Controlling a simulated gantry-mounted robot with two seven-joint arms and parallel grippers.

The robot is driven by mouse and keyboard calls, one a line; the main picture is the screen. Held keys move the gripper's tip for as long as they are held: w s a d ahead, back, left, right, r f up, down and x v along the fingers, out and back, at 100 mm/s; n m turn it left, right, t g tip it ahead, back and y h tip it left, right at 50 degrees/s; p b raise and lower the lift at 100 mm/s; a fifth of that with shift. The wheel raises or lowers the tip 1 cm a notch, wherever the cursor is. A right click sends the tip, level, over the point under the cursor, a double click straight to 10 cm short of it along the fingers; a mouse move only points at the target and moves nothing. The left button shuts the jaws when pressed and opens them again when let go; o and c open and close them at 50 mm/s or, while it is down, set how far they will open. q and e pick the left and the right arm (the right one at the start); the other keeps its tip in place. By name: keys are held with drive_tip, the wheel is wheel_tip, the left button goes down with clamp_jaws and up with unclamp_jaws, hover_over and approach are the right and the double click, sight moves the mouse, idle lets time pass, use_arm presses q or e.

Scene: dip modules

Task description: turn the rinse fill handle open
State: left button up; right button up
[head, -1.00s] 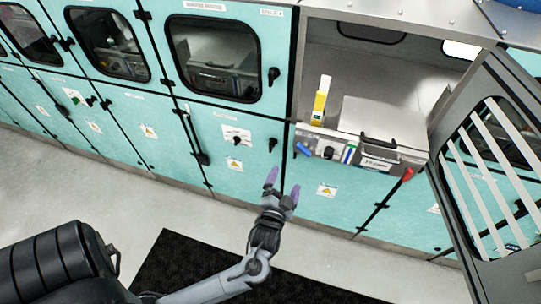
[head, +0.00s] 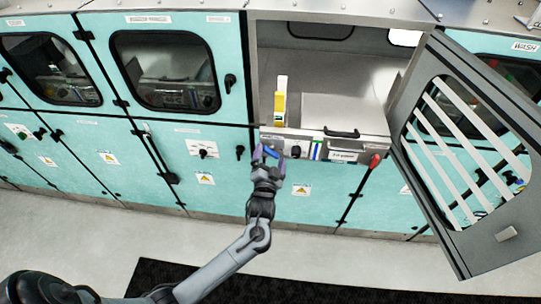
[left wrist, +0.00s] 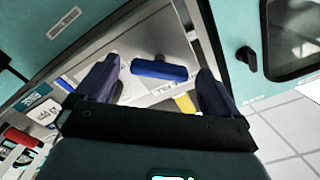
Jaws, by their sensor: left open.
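The rinse fill handle appears to be the blue lever (head: 271,152) at the left end of the grey module's front panel. In the left wrist view the blue handle (left wrist: 159,70) lies crosswise between my fingertips. My left gripper (head: 268,155) is at the handle in the head view, with its purple fingers open. The left wrist view shows the open fingers (left wrist: 160,80) on either side of the handle, with gaps at both ends. I cannot tell how deep the handle sits between them. A red handle (head: 375,161) is at the panel's right end. My right gripper is not in view.
The module (head: 345,115) sits in an open bay, with a yellow upright piece (head: 281,105) on its left. A slatted door (head: 470,150) stands open at the right. Teal cabinets with black knobs (head: 240,153) line the left.

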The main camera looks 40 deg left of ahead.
use_arm(q)
drive_tip(key=shift+w+a, duration=0.2)
drive_tip(key=shift+w, duration=0.1)
drive_tip(key=c, duration=1)
drive_tip(key=shift+c, duration=0.2)
drive_tip(key=shift+n, duration=0.4)
drive_tip(key=n, duration=0.3)
drive_tip(key=shift+n, duration=0.3)
drive_tip(key=shift+n+b, duration=0.35)
drive_tip(key=shift+n, duration=1.45)
